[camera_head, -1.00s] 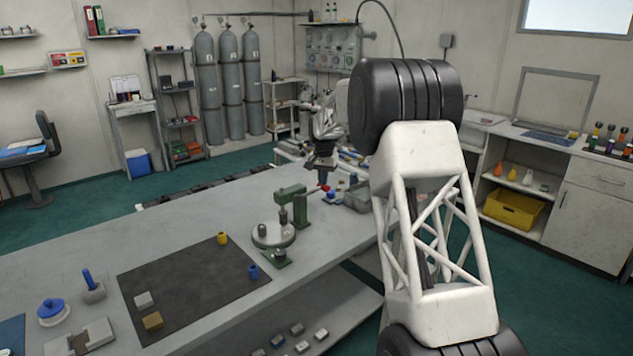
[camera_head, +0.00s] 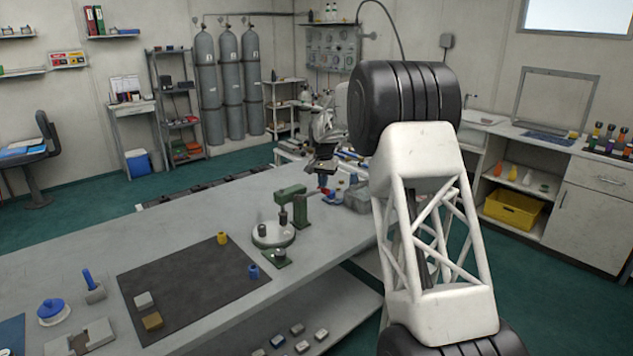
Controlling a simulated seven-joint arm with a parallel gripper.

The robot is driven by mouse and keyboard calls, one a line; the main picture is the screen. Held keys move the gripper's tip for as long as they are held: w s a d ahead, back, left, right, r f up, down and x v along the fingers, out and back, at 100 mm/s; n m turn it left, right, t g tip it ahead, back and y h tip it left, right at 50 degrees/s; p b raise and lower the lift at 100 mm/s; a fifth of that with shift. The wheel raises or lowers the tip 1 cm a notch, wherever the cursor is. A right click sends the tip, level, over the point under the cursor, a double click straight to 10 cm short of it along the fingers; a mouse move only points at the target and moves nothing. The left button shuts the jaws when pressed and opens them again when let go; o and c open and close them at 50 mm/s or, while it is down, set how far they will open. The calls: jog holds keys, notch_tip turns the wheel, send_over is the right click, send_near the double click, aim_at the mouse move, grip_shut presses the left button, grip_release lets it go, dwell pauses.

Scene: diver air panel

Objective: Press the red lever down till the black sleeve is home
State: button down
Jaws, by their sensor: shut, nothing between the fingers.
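The green lever press (camera_head: 290,193) stands on the bench, its head over a round pale plate (camera_head: 273,236). The red lever knob (camera_head: 326,191) is at the right of the press, small and partly covered by my gripper. My gripper (camera_head: 322,182) is shut and empty, pointing down at the knob from above; I cannot tell whether it touches. A dark upright part (camera_head: 283,217) under the press head may be the black sleeve; how far it is seated is too small to tell.
A dark mat (camera_head: 190,290) with a yellow cup (camera_head: 222,238), a blue cup (camera_head: 253,271) and small blocks lies left of the press. A grey bin (camera_head: 357,197) and small blue items stand just right of my gripper.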

jog(key=shift+s+a+f, duration=0.15)
jog(key=shift+f, duration=1.2)
dwell(1.2)
jog(key=shift+r, duration=0.2)
notch_tip(320, 180, up, 12)
jog(key=shift+f, duration=0.2)
dwell(2.2)
jog(key=shift+r, duration=0.1)
dwell(0.3)
